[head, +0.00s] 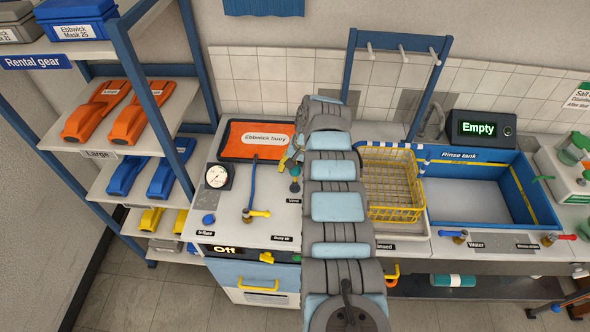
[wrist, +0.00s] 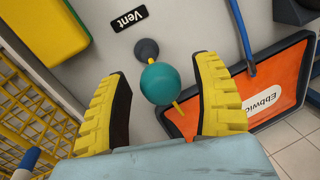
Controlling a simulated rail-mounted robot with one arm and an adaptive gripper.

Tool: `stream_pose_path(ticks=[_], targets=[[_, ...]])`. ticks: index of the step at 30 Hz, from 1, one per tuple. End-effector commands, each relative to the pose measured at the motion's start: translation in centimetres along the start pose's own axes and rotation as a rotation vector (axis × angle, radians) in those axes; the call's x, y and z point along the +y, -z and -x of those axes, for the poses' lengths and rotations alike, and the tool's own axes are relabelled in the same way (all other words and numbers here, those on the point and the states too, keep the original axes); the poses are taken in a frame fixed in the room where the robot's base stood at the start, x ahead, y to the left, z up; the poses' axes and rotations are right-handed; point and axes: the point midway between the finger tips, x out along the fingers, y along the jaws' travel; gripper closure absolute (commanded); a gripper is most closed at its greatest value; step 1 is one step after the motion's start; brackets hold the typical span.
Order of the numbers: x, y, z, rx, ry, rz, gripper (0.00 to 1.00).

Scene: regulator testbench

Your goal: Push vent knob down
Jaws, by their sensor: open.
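The vent knob is a teal ball (wrist: 160,82) beside a dark grey round base (wrist: 146,50), near the black "Vent" label (wrist: 129,18). In the head view the small teal knob (head: 294,187) shows just left of my arm, above its label (head: 293,201). My gripper (wrist: 162,100) has its two yellow ridged fingers spread wide, one on each side of the knob in the wrist view. No contact shows, and the gap in depth is hard to tell. A short yellow piece sticks out past the ball. In the head view my arm hides most of the gripper.
A blue hose (head: 252,185), a pressure gauge (head: 217,176) and a yellow-handled valve (head: 257,213) are to the left. A yellow wire basket (head: 393,180) and the blue rinse tank (head: 480,190) stand to the right.

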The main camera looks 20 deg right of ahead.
Motion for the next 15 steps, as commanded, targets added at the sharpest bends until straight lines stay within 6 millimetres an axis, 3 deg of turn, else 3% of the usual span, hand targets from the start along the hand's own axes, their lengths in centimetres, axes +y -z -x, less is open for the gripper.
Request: stream_pose_path(ticks=[7, 8, 14, 15], targets=[[-0.02, 0.02, 0.02, 0.001, 0.000, 0.000, 0.35], [-0.02, 0.02, 0.03, 0.001, 0.000, 0.000, 0.41], [-0.02, 0.03, 0.04, 0.001, 0.000, 0.000, 0.98], [-0.03, 0.03, 0.05, 0.001, 0.000, 0.000, 1.00]])
